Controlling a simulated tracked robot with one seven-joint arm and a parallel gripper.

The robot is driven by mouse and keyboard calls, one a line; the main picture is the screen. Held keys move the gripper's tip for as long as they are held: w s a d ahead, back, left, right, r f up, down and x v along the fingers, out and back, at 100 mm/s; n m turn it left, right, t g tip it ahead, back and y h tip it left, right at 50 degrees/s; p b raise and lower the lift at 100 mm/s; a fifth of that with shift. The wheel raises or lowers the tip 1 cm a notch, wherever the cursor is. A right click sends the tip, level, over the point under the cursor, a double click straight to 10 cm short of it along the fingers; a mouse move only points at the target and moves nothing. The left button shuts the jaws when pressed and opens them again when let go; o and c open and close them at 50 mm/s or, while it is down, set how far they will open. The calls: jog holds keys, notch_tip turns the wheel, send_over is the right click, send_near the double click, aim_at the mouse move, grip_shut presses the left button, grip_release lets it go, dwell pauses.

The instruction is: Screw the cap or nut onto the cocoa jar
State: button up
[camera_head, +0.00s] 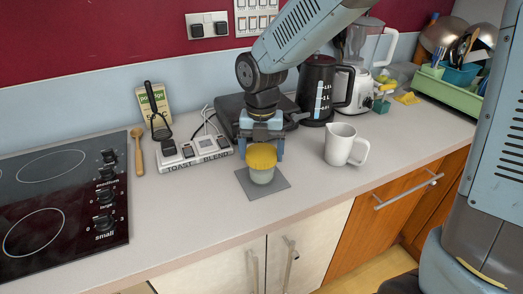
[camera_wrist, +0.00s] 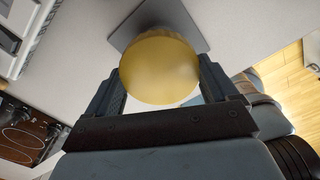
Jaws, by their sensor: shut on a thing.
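The cocoa jar (camera_head: 262,176) is a small pale, translucent jar standing on a grey square mat (camera_head: 276,191) near the counter's front edge. A yellow cap (camera_head: 261,157) is at the jar's mouth, directly above the pale body; I cannot tell how far it is threaded. My gripper (camera_head: 262,149) points down from above and is shut on the cap.
A white jug (camera_head: 340,146) stands to the right, with a black kettle (camera_head: 316,88) behind it. A black hob (camera_head: 60,195) fills the left. Counter just left of the mat is clear.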

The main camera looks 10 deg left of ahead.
jog(key=shift+m, duration=1.7)
jog(key=shift+m, duration=2.3)
jog(key=m, duration=0.3)
jog(key=shift+f+m, duration=0.1)
jog(key=shift+m, duration=0.7)
